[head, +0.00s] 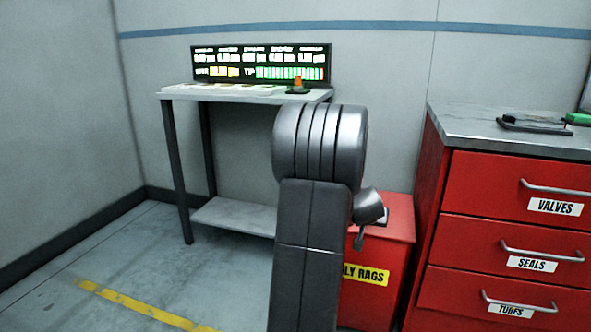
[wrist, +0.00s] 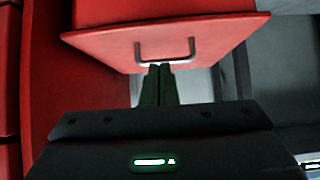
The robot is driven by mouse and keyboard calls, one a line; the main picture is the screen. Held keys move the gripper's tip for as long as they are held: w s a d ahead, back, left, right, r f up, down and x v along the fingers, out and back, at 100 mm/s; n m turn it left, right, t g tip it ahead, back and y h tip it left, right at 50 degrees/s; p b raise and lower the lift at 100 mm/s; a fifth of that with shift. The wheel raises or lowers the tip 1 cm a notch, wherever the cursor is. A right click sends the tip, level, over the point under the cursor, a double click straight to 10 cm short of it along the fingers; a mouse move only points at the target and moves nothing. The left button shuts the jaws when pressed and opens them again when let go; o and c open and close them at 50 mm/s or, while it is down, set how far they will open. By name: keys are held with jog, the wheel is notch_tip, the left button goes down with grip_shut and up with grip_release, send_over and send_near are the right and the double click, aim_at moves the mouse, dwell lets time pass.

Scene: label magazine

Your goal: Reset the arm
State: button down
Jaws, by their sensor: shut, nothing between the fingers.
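My gripper (wrist: 159,70) shows in the wrist view with its two dark fingers together and nothing between them. The fingertips overlap the grey handle (wrist: 165,60) of a red lidded bin (wrist: 100,42) in that picture. I cannot tell whether they touch it. In the head view my raised arm stands in the middle and covers part of the red bin (head: 390,262), whose yellow label reads "LY RAGS" at its visible end. My fingers are not clear in the head view.
A red drawer cabinet (head: 480,232) labelled valves, seals and tubes stands close on the right. A table (head: 172,97) with a lit display board (head: 262,64) and a small orange-tipped item (head: 298,84) stands at the back. The floor at left is clear.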

jog(key=r+p, duration=0.1)
jog(key=p, duration=0.5)
send_over(367, 228)
notch_tip(367, 228, down, 2)
jog(key=shift+w+d+f+b, duration=0.1)
jog(key=shift+w+d+b, duration=0.05)
jog(key=shift+b, duration=0.55)
jog(key=shift+f, duration=0.55)
jog(key=shift+s, duration=0.25)
